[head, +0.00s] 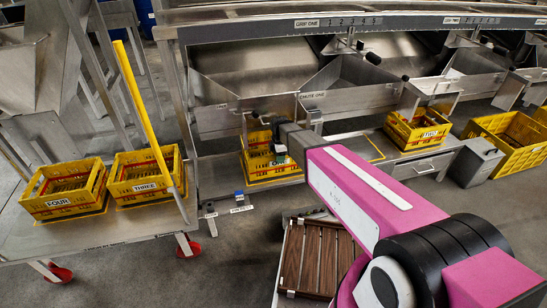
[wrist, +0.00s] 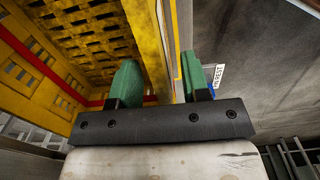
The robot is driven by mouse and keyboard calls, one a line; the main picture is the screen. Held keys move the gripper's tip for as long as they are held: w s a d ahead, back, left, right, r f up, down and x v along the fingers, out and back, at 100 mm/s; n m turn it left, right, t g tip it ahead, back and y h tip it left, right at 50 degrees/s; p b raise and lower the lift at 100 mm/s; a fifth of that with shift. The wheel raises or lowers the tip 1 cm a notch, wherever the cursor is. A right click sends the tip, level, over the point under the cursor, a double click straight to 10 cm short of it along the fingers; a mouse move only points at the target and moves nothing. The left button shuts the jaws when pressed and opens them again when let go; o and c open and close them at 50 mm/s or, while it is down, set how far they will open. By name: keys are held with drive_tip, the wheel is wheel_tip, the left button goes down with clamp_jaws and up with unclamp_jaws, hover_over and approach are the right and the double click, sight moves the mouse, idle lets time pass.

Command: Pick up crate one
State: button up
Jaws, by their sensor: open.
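Crate one (head: 262,171) is a yellow slatted crate under the sign "CHUTE ONE", on the low metal shelf. My arm's dark end partly covers it in the head view, and its white label is only partly visible. In the wrist view, the crate's yellow wall (wrist: 161,38) runs between the two green fingers of my gripper (wrist: 162,80). The fingers are apart, one on each side of that wall. I cannot tell whether either touches it.
Crates four (head: 62,204) and three (head: 126,186) stand on a wheeled metal table (head: 110,232) at left. Another yellow crate (head: 405,138) sits on the shelf further right. A brown slatted platform (head: 300,262) lies below my arm. A yellow post (head: 143,105) rises beside crate three.

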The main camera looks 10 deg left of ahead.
wheel_tip(320, 180, down, 3)
drive_tip(key=shift+r, duration=0.1)
clamp_jaws()
drive_tip(key=shift+r, duration=0.2)
